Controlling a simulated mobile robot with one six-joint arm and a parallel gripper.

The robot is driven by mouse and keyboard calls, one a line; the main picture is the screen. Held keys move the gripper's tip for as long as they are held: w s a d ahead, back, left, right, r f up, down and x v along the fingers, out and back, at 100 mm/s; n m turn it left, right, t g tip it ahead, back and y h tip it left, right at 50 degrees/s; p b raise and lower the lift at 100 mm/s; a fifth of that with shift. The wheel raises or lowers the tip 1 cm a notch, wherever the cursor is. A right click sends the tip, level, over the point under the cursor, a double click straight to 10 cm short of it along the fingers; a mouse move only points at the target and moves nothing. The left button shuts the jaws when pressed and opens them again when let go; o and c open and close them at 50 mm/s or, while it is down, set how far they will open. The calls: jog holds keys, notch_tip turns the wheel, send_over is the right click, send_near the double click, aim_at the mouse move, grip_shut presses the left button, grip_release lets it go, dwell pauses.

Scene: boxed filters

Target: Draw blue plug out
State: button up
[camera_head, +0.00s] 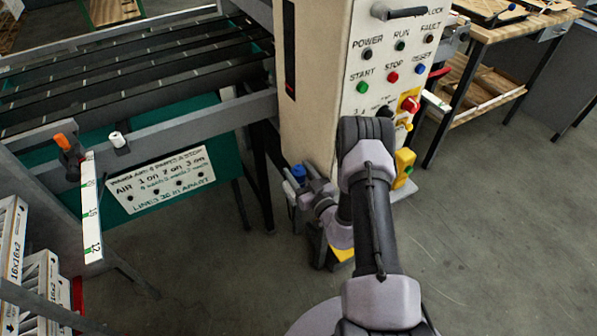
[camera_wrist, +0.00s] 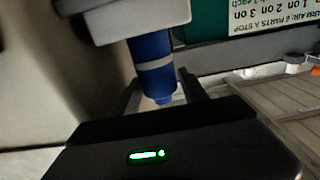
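The blue plug (camera_wrist: 152,65) is a blue cylinder with a pale grey band. In the wrist view its upper end meets a light grey part (camera_wrist: 130,18), and its lower end points towards my gripper's dark body. In the head view a small patch of the blue plug (camera_head: 299,172) shows beside the machine cabinet's foot. My gripper (camera_wrist: 160,88) has one finger on each side of the plug, close to its edges. I cannot tell whether the fingers touch it. In the head view my wrist hides most of that spot.
The beige cabinet (camera_head: 312,80) with buttons and a red-yellow switch (camera_head: 409,104) stands right behind my arm. A conveyor frame (camera_head: 200,122) with a white sign (camera_head: 160,180) is on the left. Boxed filters (camera_head: 40,280) are at lower left. Floor is clear at right.

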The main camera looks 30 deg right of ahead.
grip_shut()
jog(key=shift+r+p, duration=2.45)
jog(key=shift+r, duration=0.4)
notch_tip(320, 180, up, 9)
jog(key=p, duration=0.7)
jog(key=shift+p, duration=0.35)
